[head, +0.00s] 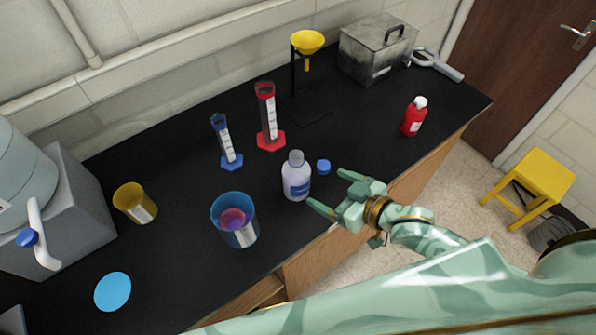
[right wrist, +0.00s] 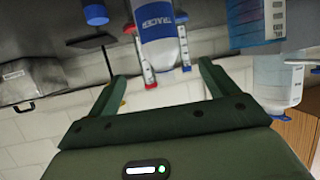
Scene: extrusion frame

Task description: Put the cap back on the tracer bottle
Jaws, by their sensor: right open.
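The tracer bottle (head: 297,183), white with a blue label and a grey neck, stands upright on the black bench. It also shows, inverted, in the right wrist view (right wrist: 158,28). Its neck looks bare in the head view. A small blue cap (head: 323,166) lies on the bench just right of the bottle, and it shows at the top left in the right wrist view (right wrist: 96,13). My right gripper (head: 330,188) is open and empty at the bench's front edge, its fingers pointing toward the bottle and cap, apart from both. My left gripper is not in view.
A blue beaker (head: 235,220) and a yellow beaker (head: 134,203) stand left of the bottle. Blue (head: 225,142) and red (head: 268,118) cylinders stand behind. A red bottle (head: 414,117) stands to the right. The bench between cap and red bottle is clear.

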